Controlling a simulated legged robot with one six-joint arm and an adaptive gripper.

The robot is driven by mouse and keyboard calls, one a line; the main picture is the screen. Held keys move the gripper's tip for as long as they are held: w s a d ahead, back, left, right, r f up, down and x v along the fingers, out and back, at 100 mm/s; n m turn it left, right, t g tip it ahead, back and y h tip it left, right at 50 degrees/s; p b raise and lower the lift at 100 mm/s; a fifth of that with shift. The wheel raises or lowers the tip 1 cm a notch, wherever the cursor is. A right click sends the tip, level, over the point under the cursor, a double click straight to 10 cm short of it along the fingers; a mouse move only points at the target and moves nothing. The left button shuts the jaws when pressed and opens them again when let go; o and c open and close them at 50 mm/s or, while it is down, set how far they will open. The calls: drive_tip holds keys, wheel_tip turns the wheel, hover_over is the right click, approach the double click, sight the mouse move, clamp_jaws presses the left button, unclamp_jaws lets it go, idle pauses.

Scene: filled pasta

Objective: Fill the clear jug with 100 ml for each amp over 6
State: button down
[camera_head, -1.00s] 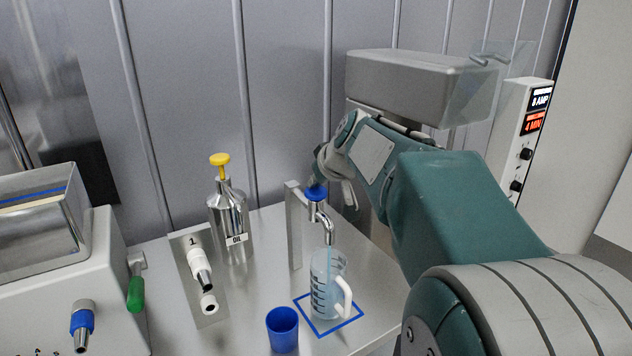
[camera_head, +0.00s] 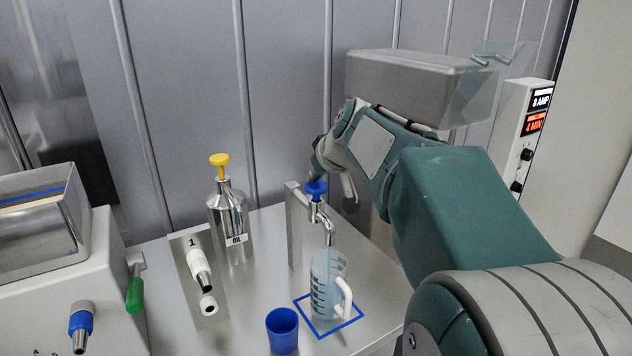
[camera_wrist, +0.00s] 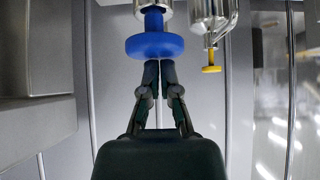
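The clear jug (camera_head: 324,292) with dark marks and a white handle stands upright in the blue square outline (camera_head: 334,328), under the tap spout (camera_head: 329,238). It looks pale blue inside; the exact water level is hard to read. The tap has a blue knob (camera_head: 316,188), also in the wrist view (camera_wrist: 154,45). My gripper (camera_wrist: 160,66) has its fingertips together beside the blue knob, with nothing seen between them. In the head view my arm partly hides it. The display (camera_head: 541,99) on the white box appears to read 8 AMP, above a red 4 MIN sign (camera_head: 533,123).
A blue cup (camera_head: 282,332) stands left of the jug, near the front. A metal oil bottle with a yellow pump (camera_head: 228,215) stands behind left. A panel marked 1 (camera_head: 190,245) holds a white-handled lever. A machine with green and blue handles (camera_head: 60,270) is at left.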

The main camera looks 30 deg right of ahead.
wheel_tip(320, 180, up, 2)
drive_tip(key=shift+a+r, duration=0.1)
drive_tip(key=shift+r, duration=0.15)
drive_tip(key=v, duration=1)
drive_tip(key=shift+d+f, duration=0.15)
drive_tip(key=shift+d, duration=0.2)
drive_tip(key=shift+a, duration=0.2)
drive_tip(key=shift+d, duration=0.1)
